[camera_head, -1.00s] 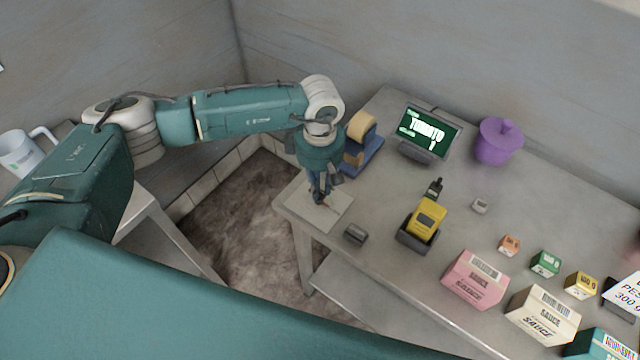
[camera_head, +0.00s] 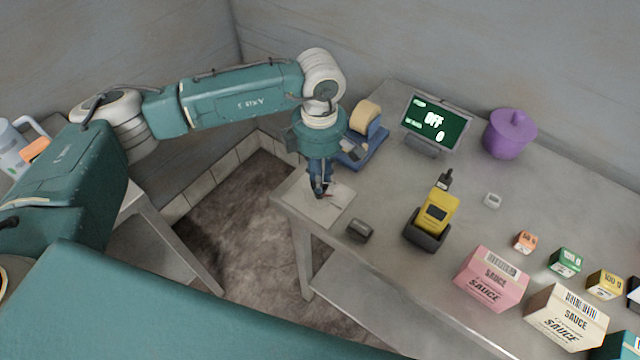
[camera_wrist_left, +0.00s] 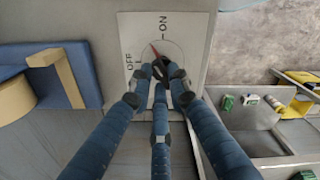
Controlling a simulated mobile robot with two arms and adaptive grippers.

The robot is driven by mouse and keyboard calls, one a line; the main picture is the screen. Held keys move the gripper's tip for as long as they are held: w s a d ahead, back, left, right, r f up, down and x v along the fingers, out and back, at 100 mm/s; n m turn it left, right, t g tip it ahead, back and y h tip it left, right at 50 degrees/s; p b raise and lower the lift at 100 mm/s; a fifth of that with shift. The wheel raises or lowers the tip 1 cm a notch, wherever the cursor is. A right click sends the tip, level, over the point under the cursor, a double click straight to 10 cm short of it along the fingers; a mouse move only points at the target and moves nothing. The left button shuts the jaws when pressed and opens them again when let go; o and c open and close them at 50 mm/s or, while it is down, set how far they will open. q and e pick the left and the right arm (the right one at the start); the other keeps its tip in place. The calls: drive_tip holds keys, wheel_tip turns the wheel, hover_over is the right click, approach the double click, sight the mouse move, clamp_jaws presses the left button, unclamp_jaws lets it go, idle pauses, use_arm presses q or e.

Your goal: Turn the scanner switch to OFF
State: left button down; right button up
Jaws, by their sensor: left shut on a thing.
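The light switch panel (camera_head: 335,209) lies flat at the table's near left corner. In the left wrist view, the panel (camera_wrist_left: 195,35) carries the words ON and OFF around a dark knob with a red pointer (camera_wrist_left: 154,50). The pointer is directed between the two words, toward the OFF side. My left gripper (camera_head: 318,192) reaches down onto the panel. Its fingers (camera_wrist_left: 165,75) are closed around the knob and hide most of it. My right gripper is not in view.
A blue tape dispenser (camera_head: 372,145) stands close behind my left gripper. A dark cylinder (camera_head: 360,230), a yellow and black scanner (camera_head: 432,220), a purple pot (camera_head: 509,134) and a pink sauce box (camera_head: 491,278) are on the table. Several other boxes stand at the right.

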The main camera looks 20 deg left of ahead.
use_arm(q)
drive_tip(key=n+b, duration=0.6)
drive_tip(key=shift+a+f+n, duration=0.15)
drive_tip(key=shift+n, duration=0.15)
drive_tip(key=n+b, duration=0.2)
drive_tip(key=n, duration=0.1)
drive_tip(key=shift+r+n+b, duration=0.25)
drive_tip(key=shift+n+b, duration=0.35)
drive_tip(key=shift+n, duration=0.4)
drive_tip(key=c, duration=1.6)
unclamp_jaws()
drive_tip(key=shift+c, duration=0.2)
drive_tip(key=shift+s, duration=0.1)
wheel_tip(320, 180, up, 12)
